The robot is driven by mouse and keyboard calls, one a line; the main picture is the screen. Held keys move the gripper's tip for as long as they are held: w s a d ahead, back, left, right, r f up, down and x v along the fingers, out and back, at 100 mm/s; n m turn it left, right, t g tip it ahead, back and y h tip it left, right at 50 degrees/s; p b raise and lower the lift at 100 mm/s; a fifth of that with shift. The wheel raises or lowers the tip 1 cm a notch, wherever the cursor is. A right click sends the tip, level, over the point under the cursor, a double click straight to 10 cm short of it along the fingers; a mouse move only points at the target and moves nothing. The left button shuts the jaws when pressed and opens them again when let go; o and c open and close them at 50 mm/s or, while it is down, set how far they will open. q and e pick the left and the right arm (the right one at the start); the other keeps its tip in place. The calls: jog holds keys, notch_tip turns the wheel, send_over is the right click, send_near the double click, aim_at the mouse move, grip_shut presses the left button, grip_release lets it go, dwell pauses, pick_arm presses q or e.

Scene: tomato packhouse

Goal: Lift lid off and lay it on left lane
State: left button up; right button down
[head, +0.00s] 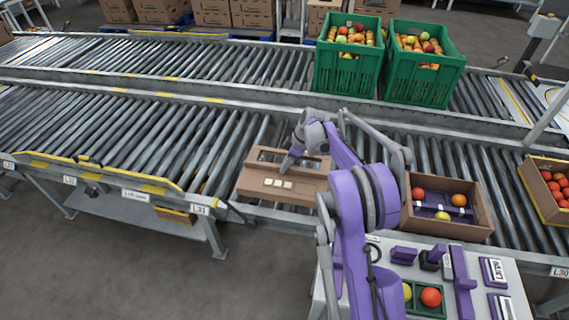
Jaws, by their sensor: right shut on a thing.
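The brown cardboard lid (257,185) is in the middle of the head view, with dark openings along its back half and small cream squares on top. My right gripper (287,166) reaches down onto it from above and is shut on it. The lid is over the rollers, right of the left lane's yellow rail; I cannot tell whether it touches them. The left lane (85,125) is a bare roller conveyor with a "Left lane" label on its front. An open carton (462,228) with a few fruits in a purple insert stands to the right of my arm. My left gripper is out of view.
Two green crates (345,78) of fruit stand on the far conveyor. A carton of tomatoes (541,194) is at the right edge. A grey bench (475,262) with purple fixtures and a small green tray is in front. Yellow rails (100,175) edge the left lane, whose rollers are clear.

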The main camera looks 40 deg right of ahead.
aim_at(285, 174)
notch_tip(285, 174, down, 3)
jog(key=shift+f+b, duration=0.1)
jog(key=shift+b, duration=0.8)
jog(key=shift+f+b, duration=0.4)
jog(key=shift+f, duration=0.65)
jog(key=c, duration=0.7)
grip_release()
jog(key=shift+c, duration=1.4)
